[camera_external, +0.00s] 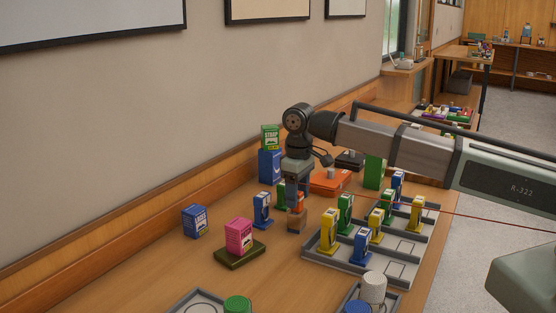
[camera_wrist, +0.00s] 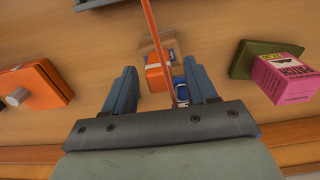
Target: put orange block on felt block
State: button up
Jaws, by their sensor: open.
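My gripper (camera_external: 293,190) points down over the middle of the table, its fingers apart. In the wrist view, my gripper (camera_wrist: 163,80) has the orange block (camera_wrist: 157,76), with a pale band, between its open fingers, nearer the left one. In the external view, the orange block (camera_external: 300,199) shows partly behind a finger. A brown block (camera_external: 296,221) is just below it; it also shows in the wrist view (camera_wrist: 158,41). I cannot tell whether the two touch. No block is clearly felt; a flat olive block (camera_external: 232,261) lies under a pink box (camera_external: 239,235).
A grey divided tray (camera_external: 311,250) with yellow, green and blue pieces stands right of my gripper. A blue box (camera_external: 195,221) is at left. A blue piece (camera_external: 262,209) stands close to my gripper. An orange box (camera_external: 330,182) is behind. The left front tabletop is clear.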

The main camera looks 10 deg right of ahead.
notch_tip(320, 180, up, 11)
dwell(0.5)
dwell(0.4)
